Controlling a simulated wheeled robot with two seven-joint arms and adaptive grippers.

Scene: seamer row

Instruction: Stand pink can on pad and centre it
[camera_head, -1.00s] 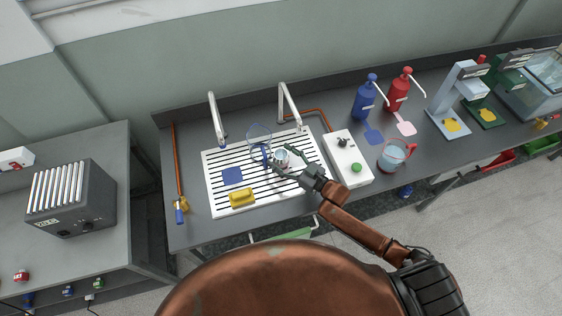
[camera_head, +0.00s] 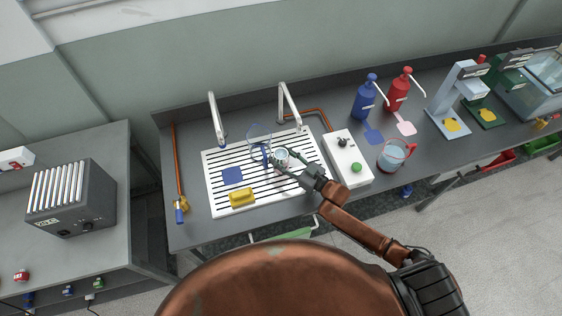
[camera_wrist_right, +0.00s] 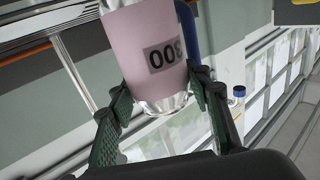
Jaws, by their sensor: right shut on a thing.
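My right gripper (camera_head: 284,168) is shut on the pink can, over the right part of the white slotted drain board (camera_head: 212,202). In the head view the can (camera_head: 282,155) shows mainly as a pale round end with a rim. In the right wrist view the can (camera_wrist_right: 148,38) is pink with a label reading 300 and a shiny end, between the green fingers. I cannot tell whether the can touches the board. My left gripper is not in view.
A clear blue-rimmed jug (camera_head: 259,132) stands close behind the can, below two taps. A yellow sponge (camera_head: 242,197) lies at the board's front. A white control box (camera_head: 347,160) stands right of the board. Blue (camera_head: 374,137) and pink (camera_head: 405,128) pads lie below the pump bottles.

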